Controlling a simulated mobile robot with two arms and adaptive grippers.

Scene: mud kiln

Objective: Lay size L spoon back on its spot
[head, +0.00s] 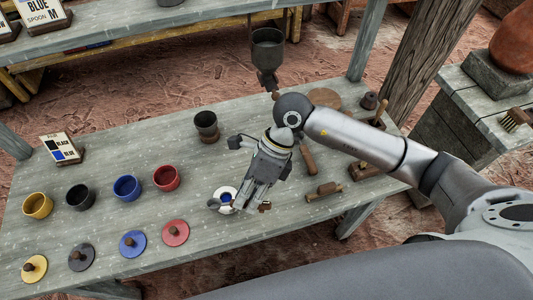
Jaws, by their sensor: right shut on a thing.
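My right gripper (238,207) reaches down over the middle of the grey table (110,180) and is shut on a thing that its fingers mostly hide. A small brown end (264,206) shows just right of the fingers; it may be the handle of the size L spoon, but its size cannot be read. A small white dish with blue inside (225,194) sits under and behind the fingers. Whether the held thing touches the dish or the table cannot be told. My left gripper is out of view.
Yellow (38,205), black (80,197), blue (127,188) and red (167,178) pots stand at left, with matching lids in front. A dark cup (206,125) stands behind the gripper. Wooden tools (324,191) lie to its right.

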